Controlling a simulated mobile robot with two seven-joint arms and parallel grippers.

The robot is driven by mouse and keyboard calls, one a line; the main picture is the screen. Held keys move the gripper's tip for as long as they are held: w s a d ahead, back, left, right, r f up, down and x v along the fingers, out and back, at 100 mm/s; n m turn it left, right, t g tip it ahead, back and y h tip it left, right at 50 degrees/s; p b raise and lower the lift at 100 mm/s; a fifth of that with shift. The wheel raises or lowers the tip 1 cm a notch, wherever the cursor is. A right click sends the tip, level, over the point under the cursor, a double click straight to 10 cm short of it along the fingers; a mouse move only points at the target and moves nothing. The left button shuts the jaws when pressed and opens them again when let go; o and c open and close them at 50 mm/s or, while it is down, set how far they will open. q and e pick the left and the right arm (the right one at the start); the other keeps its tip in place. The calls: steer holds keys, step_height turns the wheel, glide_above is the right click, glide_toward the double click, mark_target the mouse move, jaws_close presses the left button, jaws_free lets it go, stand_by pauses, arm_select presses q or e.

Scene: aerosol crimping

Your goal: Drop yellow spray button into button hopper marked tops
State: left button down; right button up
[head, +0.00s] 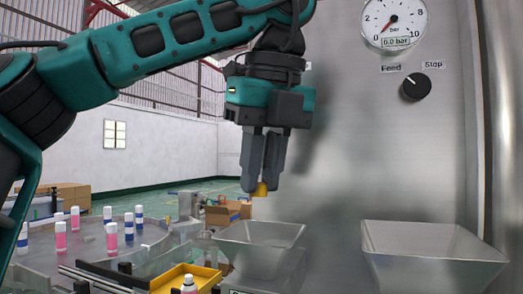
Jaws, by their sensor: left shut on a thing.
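My left gripper (262,188) points down and is shut on the yellow spray button (260,190), which shows at its fingertips. The button is held above a metal hopper (258,234) with a flared rim, with a gap between them. A second metal hopper (435,243) stands to the right against the steel panel. I cannot read a "tops" mark on either hopper; a label below the left one is mostly cut off. My right gripper is not in view.
A steel machine panel (340,140) with a pressure gauge (394,22) and a Feed/Stop knob (416,86) stands close behind. A round table (85,255) holds several pink and white-blue cans at the left. A yellow tray (185,279) is at the bottom.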

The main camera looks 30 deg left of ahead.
arm_select(q)
steer(key=shift+f, duration=2.5)
steer(key=c, duration=1)
jaws_free()
steer(key=shift+o, duration=0.2)
steer(key=shift+r, duration=1.55)
steer(key=s+d, duration=0.2)
steer(key=s, duration=0.6)
steer(key=shift+s+r, duration=0.35)
steer(key=shift+r, duration=0.1)
